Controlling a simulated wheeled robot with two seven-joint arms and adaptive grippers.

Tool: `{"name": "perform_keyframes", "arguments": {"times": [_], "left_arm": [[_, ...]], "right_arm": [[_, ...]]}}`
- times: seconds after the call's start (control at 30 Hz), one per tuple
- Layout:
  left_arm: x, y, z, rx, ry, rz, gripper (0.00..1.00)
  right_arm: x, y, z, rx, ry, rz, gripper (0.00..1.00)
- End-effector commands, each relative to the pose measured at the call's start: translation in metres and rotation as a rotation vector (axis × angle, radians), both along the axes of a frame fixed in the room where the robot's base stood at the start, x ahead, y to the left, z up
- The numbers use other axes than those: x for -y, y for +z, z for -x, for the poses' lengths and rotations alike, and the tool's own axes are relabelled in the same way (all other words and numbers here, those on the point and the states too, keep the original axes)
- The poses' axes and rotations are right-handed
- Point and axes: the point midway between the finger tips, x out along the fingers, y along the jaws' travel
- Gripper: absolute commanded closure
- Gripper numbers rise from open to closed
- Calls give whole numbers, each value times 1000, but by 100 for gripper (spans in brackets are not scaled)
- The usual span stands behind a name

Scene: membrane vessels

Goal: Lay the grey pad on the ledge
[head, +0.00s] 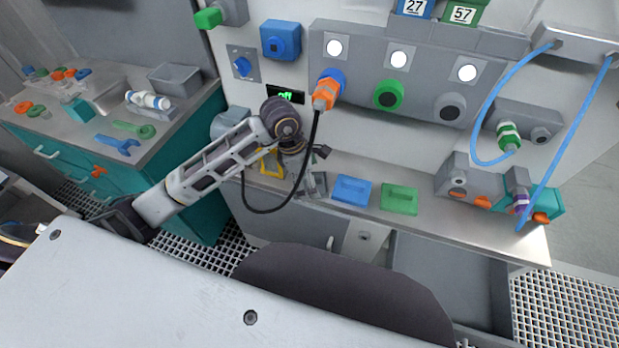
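The ledge (440,219) is a long grey shelf along the front of the wall unit. A small grey piece (316,186), seemingly the grey pad, shows at the ledge left of the blue pad. It is partly covered by my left gripper (307,172), which points down right over it. The fingers are small and dark here, so I cannot tell whether they are open or shut on the piece, or whether it rests on the ledge. A blue pad (350,191) and a green pad (398,199) lie flat on the ledge. My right gripper is not in view.
A black cable hangs from an orange plug (326,92) beside my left wrist and loops below it. A yellow frame (270,165) is left of the gripper. Grey blocks (458,183) with blue hoses stand at the right. An open drawer (450,279) is below the ledge.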

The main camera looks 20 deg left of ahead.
Motion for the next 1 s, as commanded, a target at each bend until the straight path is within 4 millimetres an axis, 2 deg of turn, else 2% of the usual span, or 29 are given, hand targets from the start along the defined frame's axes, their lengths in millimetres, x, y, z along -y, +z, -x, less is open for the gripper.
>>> {"name": "perform_keyframes", "arguments": {"times": [0.37, 0.53, 0.77, 1.0], "left_arm": [[-12, 44, 3, 5, 0, -2, 3], [-16, 62, 5, 4, 1, 0, 3], [-19, 71, 6, 2, 1, 0, 3], [-19, 71, 6, 1, 0, 1, 3]], "right_arm": [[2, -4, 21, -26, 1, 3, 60], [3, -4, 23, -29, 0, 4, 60], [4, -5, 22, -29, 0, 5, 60], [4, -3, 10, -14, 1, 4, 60]]}}
